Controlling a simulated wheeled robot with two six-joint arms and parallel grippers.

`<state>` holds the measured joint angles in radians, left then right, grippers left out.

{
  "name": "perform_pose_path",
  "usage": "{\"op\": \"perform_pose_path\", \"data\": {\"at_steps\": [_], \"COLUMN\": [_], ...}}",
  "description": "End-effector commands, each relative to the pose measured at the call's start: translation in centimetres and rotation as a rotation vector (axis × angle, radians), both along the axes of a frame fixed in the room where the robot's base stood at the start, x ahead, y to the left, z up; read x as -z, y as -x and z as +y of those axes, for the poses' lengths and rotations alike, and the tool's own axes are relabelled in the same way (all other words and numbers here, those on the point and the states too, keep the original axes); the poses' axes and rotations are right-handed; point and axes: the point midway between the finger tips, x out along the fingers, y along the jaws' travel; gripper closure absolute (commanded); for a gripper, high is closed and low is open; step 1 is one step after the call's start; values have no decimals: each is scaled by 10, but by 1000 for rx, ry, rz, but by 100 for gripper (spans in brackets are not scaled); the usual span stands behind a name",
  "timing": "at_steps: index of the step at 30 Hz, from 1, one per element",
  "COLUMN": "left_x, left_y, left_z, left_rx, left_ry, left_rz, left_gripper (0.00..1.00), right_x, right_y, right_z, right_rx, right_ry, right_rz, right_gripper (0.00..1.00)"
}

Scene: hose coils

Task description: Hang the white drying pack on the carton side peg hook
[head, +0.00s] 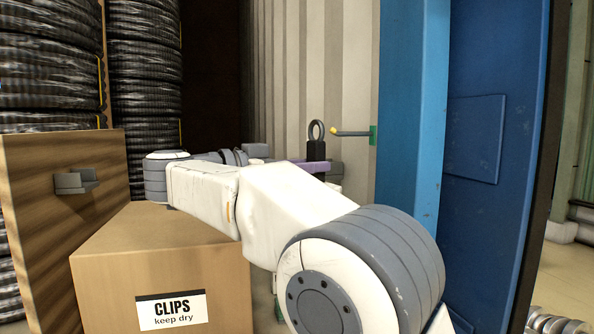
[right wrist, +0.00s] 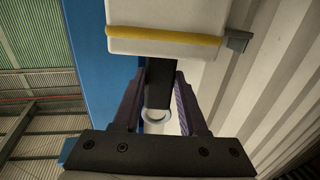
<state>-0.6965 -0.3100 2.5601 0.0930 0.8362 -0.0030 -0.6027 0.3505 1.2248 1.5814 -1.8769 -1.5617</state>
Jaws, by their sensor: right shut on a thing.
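The white drying pack (right wrist: 165,47), with a yellow stripe, shows at the top of the right wrist view. Its black strap (right wrist: 159,75) ends in a ring (right wrist: 156,115). My right gripper (head: 314,166), with purple fingers, is shut on the strap; its forearm hides much of it in the head view. There the strap (head: 317,150) and upright ring (head: 317,128) stand above the fingers; I cannot make out the pack's body. A grey peg hook (head: 352,133) with a yellow tip sticks out left from a green plate, just right of the ring. Their depth gap is unclear. My left gripper is not in view.
A carton (head: 165,262) labelled CLIPS stands at lower left. A brown board (head: 45,215) with a grey bracket (head: 75,181) is beside it. Stacked black hose coils (head: 145,70) rise behind. A blue post (head: 412,90) stands right of the peg, corrugated wall behind.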

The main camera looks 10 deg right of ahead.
Motion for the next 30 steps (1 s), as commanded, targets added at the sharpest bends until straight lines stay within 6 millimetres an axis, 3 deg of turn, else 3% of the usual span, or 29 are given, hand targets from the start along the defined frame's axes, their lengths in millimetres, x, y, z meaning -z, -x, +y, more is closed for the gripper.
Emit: {"op": "perform_pose_path", "data": {"at_steps": [21, 30], "left_x": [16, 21], "left_y": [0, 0], "left_z": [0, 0], "left_rx": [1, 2], "left_ry": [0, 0], "left_rz": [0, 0], "left_gripper": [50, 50], "right_x": [2, 7], "right_y": [-1, -2], "right_z": [-52, -64], "right_rx": [2, 1], "right_ry": [0, 1], "right_rz": [-2, -1], "right_gripper": [100, 100]}}
